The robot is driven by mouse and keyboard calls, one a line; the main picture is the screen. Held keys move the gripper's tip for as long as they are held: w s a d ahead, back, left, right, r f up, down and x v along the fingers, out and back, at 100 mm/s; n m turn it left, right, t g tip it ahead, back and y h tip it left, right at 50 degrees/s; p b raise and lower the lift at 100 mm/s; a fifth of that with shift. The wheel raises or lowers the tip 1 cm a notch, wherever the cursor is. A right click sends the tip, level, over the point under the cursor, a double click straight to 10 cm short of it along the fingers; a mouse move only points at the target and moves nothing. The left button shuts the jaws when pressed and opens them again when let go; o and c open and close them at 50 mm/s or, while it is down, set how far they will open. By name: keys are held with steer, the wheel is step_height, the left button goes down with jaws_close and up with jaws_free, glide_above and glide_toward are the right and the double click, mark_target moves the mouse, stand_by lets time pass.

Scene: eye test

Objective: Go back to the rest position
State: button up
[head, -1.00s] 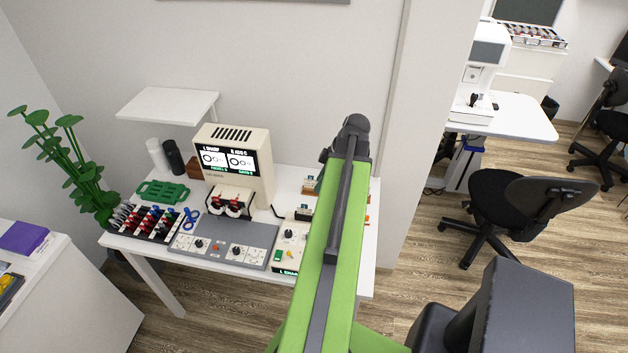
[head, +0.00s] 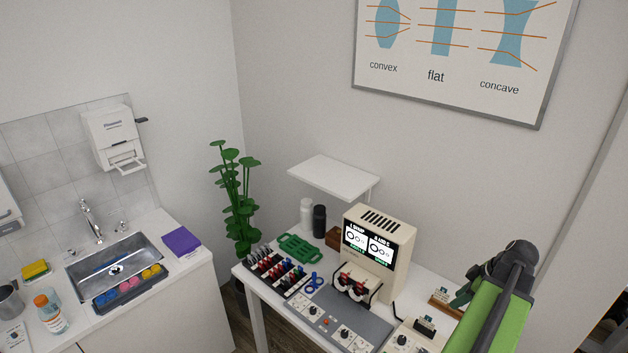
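My green and dark grey arm rises from the bottom right corner of the head view, over the right end of the white table (head: 256,317). Its dark joint is at the top. No gripper fingers show, so I cannot see my gripper or whether it holds anything.
On the table stand a beige test device (head: 376,250) with two lit screens, a grey control panel (head: 340,318), a lens rack (head: 276,271) and a green tray (head: 301,249). A wall shelf (head: 333,177) hangs above. A plant (head: 236,200) separates the table from the sink (head: 115,268) counter.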

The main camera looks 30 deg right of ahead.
steer(key=w+a+f+n+g+y+b, duration=0.25)
steer(key=w+a+n, duration=0.35)
steer(key=w+a, duration=1.5)
steer(key=w+a+f+m+h+b, duration=0.1)
steer(key=w+a+m, duration=0.1)
steer(key=a, duration=0.8)
steer(key=w+a+f+m+g+h+b, duration=0.1)
steer(key=a+m, duration=0.3)
steer(key=a, duration=0.6)
steer(key=w+a+f+m+g+h+b, duration=0.1)
steer(key=w+a+f+m+h, duration=0.1)
steer(key=a, duration=0.9)
steer(key=shift+w+f+m+b, duration=0.3)
steer(key=shift+w+f+m, duration=0.5)
steer(key=shift+w, duration=0.2)
